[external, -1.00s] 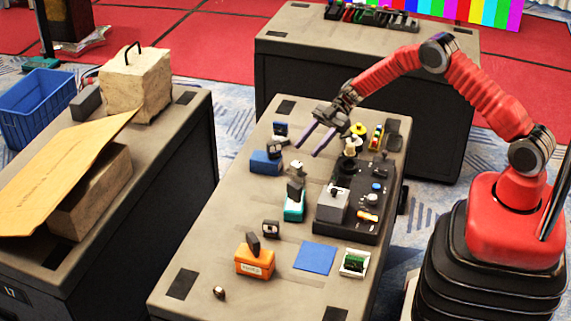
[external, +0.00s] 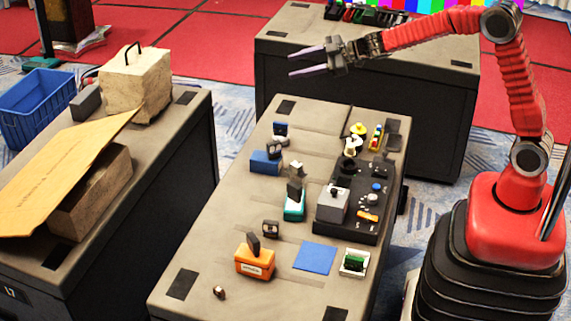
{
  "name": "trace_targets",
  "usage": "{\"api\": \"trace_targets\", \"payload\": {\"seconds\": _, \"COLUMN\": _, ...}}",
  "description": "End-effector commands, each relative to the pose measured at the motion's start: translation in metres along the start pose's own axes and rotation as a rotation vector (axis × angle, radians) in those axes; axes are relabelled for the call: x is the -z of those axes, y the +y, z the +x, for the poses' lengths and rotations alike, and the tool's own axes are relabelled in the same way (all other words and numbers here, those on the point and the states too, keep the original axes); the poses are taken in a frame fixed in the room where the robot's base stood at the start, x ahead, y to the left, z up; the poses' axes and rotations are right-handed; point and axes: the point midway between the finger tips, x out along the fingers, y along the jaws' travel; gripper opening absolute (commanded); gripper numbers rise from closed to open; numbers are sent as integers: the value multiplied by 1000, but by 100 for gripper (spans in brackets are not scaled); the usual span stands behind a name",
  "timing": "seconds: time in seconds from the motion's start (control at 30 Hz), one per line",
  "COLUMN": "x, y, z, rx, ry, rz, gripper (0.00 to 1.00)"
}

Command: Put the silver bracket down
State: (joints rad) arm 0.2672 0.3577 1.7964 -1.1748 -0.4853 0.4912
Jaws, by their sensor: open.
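My gripper (external: 292,63) is open and empty. It is raised above the far end of the middle table (external: 225,215), with its fingers apart and pointing left. No bracket is between the fingers. A small light grey piece (external: 296,168) lies among the parts on the table, between the blue block and the teal block. It may be the silver bracket, but it is too small to be sure.
A blue block (external: 265,162), a teal block (external: 294,207) and an orange box (external: 255,262) stand on the table. A black panel (external: 365,227) with knobs is to the right, near a blue square (external: 315,258). The table's left side is mostly bare.

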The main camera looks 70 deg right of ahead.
Motion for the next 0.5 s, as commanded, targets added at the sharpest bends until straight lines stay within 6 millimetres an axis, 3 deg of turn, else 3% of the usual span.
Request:
{"api": "trace_targets", "payload": {"seconds": 0.2, "x": 24, "y": 13, "z": -51, "rx": -138, "ry": -80, "rz": 49, "gripper": 45}}
{"api": "trace_targets", "payload": {"seconds": 0.5, "x": 30, "y": 7, "z": -129, "rx": -264, "ry": -217, "rz": 150, "gripper": 45}}
